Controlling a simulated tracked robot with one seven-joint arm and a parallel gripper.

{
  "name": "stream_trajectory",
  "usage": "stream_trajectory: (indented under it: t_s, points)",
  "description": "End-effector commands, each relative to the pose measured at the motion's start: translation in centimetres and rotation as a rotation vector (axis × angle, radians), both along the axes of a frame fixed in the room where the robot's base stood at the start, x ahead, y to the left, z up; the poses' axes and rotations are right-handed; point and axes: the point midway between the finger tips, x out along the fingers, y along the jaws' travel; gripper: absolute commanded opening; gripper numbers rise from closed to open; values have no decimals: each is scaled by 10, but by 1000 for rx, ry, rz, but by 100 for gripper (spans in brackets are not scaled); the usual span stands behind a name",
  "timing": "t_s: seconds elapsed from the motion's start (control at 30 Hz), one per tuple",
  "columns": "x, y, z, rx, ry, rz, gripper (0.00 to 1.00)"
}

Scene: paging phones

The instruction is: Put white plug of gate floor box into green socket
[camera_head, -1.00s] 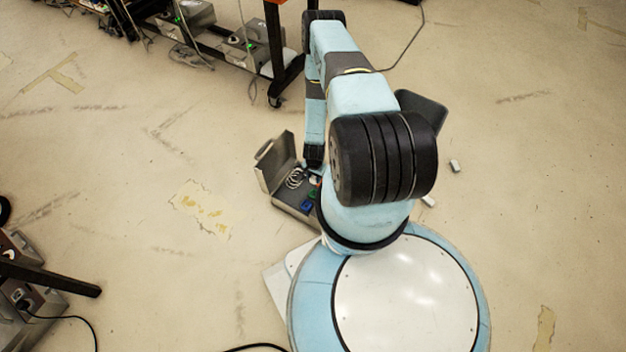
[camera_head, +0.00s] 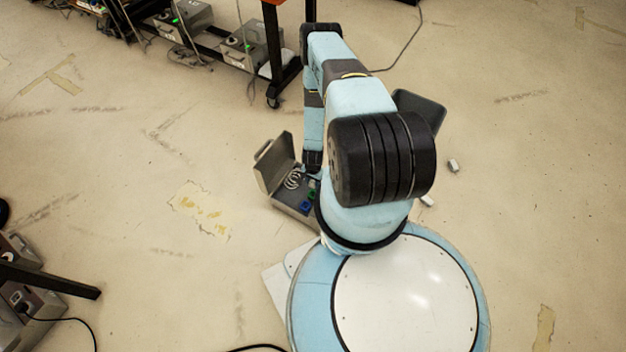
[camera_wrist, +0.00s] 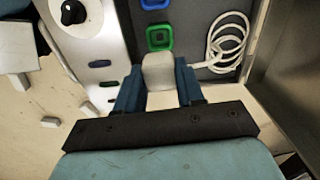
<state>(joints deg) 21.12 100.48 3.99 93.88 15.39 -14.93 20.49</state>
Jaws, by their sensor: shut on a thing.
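In the wrist view my gripper (camera_wrist: 160,85) is shut on the white plug (camera_wrist: 158,70), a pale rounded block between the two blue fingers. The green socket (camera_wrist: 159,37), a square ring, lies just beyond the plug's far end. I cannot tell whether the plug touches it. A blue socket (camera_wrist: 153,4) sits farther along the same dark panel. A coiled white cord (camera_wrist: 225,45) lies right of the plug. In the head view the open grey floor box (camera_head: 291,203) stands left of my arm, with the blue socket and white coil visible. The fingertips are hidden there.
The box's raised lid (camera_head: 274,162) stands at its left in the head view. A white panel with a black knob (camera_wrist: 73,12) lies left in the wrist view. Small pale blocks (camera_head: 453,165) lie on the floor. A wheeled rack (camera_head: 287,75) stands behind.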

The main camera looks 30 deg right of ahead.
Motion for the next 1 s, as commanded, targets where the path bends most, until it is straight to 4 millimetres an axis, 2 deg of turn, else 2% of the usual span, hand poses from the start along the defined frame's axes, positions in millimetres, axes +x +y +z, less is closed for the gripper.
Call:
stream_trajectory:
  t_s: [1.0]
  points:
    - [0, 0, -49, 1, 1, 0, 7]
